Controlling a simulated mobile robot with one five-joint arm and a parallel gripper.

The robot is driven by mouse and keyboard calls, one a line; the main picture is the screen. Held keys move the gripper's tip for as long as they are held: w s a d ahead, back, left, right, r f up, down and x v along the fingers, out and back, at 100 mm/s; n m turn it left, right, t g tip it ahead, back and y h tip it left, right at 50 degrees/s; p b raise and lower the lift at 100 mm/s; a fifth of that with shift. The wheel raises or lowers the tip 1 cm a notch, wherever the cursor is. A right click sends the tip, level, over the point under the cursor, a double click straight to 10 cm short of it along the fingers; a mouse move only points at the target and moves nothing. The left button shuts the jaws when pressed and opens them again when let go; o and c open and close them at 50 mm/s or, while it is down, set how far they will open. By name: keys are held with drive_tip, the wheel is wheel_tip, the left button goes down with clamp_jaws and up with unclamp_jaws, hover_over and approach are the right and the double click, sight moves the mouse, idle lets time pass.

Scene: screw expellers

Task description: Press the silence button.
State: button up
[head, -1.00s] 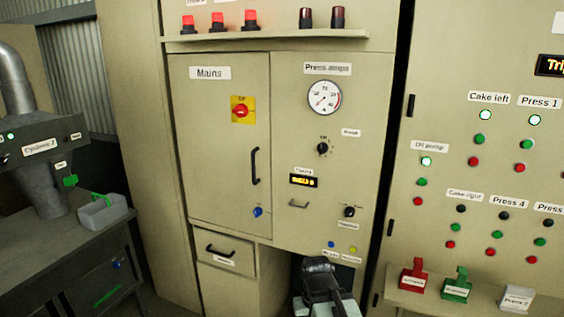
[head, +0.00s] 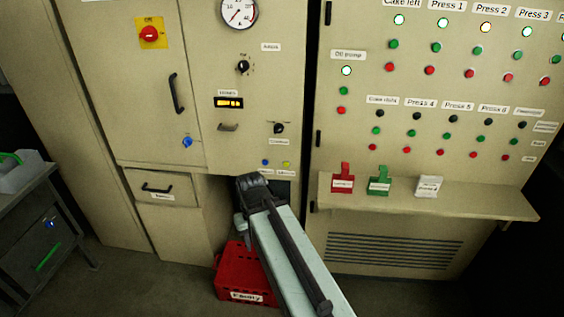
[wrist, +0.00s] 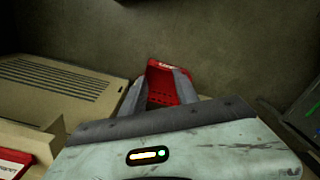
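Two small buttons sit at the foot of the press-amps panel in the head view, a blue button (head: 265,162) and a yellow button (head: 286,164). The small labels below them are too blurred to read, so I cannot tell which is the silence button. My gripper (wrist: 158,76) shows two grey fingers apart with nothing between them in the wrist view. In the head view the dark end of my arm (head: 252,184) is just below and left of the buttons in the picture, and its fingers are hidden. Neither button shows in the wrist view.
A red crate (head: 232,275) stands on the floor below; it also shows beyond my fingers in the wrist view (wrist: 160,66). A shelf (head: 470,207) with red, green and white blocks juts out at right.

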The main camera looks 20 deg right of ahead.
idle(0.4)
clamp_jaws()
idle(1.6)
